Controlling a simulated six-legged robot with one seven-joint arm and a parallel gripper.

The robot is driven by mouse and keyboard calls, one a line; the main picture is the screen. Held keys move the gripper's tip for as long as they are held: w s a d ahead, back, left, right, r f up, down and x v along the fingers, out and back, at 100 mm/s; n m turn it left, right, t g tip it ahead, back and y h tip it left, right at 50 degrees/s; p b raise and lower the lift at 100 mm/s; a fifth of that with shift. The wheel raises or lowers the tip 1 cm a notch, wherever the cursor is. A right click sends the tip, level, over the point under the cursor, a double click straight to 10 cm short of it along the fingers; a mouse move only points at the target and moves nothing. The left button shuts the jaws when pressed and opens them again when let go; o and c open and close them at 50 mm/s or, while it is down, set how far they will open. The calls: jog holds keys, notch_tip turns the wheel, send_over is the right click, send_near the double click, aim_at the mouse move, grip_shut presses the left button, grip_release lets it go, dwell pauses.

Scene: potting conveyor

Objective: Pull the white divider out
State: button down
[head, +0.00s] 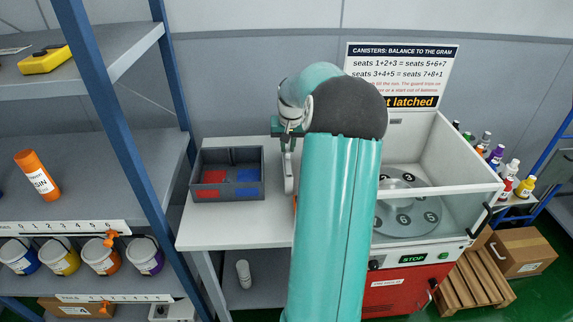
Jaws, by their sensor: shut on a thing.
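A dark grey tray (262,184) stands on the pale bench, with red pieces (213,177) in its left part and blue pieces (248,176) in its right part. My gripper (289,186) hangs just right of the tray, partly hidden behind my teal arm. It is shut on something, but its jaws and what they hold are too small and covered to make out. I cannot pick out a white divider for certain, either in the tray or at the gripper.
The bench (215,231) is clear in front of the tray. A shelf rack with blue posts (120,150) stands close on the left, holding paint pots and an orange bottle (37,175). A machine with an open white guard (452,157) stands right of my arm.

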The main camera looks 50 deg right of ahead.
jog(key=w+d+v, duration=0.1)
jog(key=v, duration=0.6)
jog(key=shift+r, duration=0.45)
dwell(1.3)
jog(key=shift+w+a+r, duration=0.1)
jog(key=shift+r, duration=0.15)
jog(key=shift+w+v, duration=0.1)
jog(key=shift+v, duration=0.55)
jog(key=shift+w+v, duration=0.15)
jog(key=shift+v, duration=0.55)
jog(key=shift+r, duration=0.2)
jog(key=w+v, duration=0.1)
jog(key=v, duration=0.5)
jog(key=shift+d+r, duration=0.45)
jog(key=shift+d, duration=0.05)
dwell(0.4)
